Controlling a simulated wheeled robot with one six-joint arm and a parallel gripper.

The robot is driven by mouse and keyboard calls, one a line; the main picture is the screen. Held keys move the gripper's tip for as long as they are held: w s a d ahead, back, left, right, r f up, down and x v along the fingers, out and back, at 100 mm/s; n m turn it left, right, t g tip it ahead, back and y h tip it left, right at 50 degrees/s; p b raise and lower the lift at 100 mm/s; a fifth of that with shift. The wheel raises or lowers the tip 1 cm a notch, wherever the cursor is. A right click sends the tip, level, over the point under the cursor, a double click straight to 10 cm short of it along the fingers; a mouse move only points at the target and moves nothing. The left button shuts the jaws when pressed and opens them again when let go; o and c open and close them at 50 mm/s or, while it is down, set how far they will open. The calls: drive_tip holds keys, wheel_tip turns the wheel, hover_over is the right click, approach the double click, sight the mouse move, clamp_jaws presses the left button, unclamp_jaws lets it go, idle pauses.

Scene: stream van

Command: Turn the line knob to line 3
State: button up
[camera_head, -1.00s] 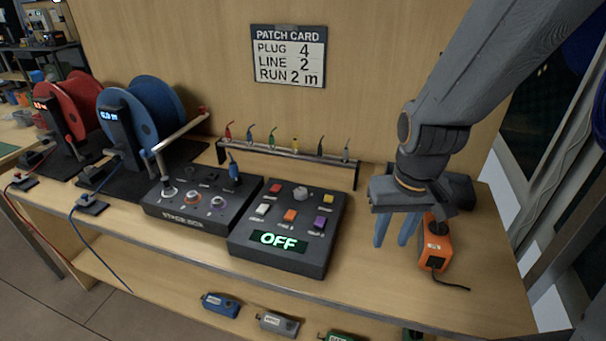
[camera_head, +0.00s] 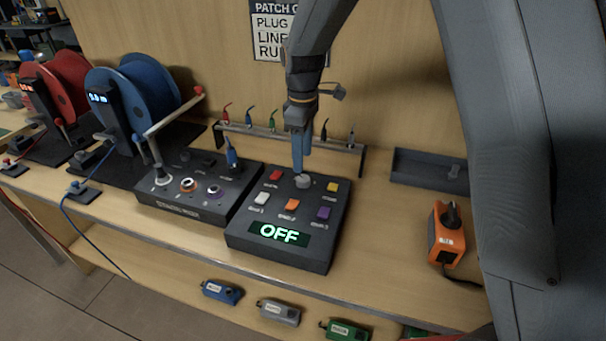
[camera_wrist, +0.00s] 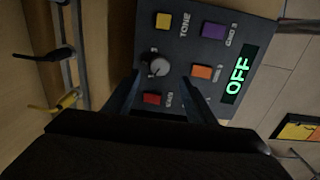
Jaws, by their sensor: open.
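The line knob (camera_head: 304,182) is a grey round knob at the top middle of a dark control box (camera_head: 243,247), between a red button and a yellow button. The box's green display reads OFF (camera_head: 279,235). In the wrist view the knob (camera_wrist: 157,67) shows a light mark on its top. My gripper (camera_head: 299,170) points down just above and behind the knob in the head view. In the wrist view its two fingers (camera_wrist: 160,88) are spread apart, with the knob ahead between them. No contact with the knob is visible. My arm partly covers the patch card (camera_head: 268,30).
A stage box (camera_head: 180,213) with jacks and a blue plug stands left of the control box. A rack (camera_head: 245,130) of coloured plugs runs behind it. An orange device (camera_head: 444,240) and a dark tray (camera_head: 410,170) lie to the right. Cable reels stand far left.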

sight(303, 178)
drive_tip(key=shift+f+p, duration=0.9)
drive_tip(key=shift+f, duration=2.65)
drive_tip(key=c, duration=1)
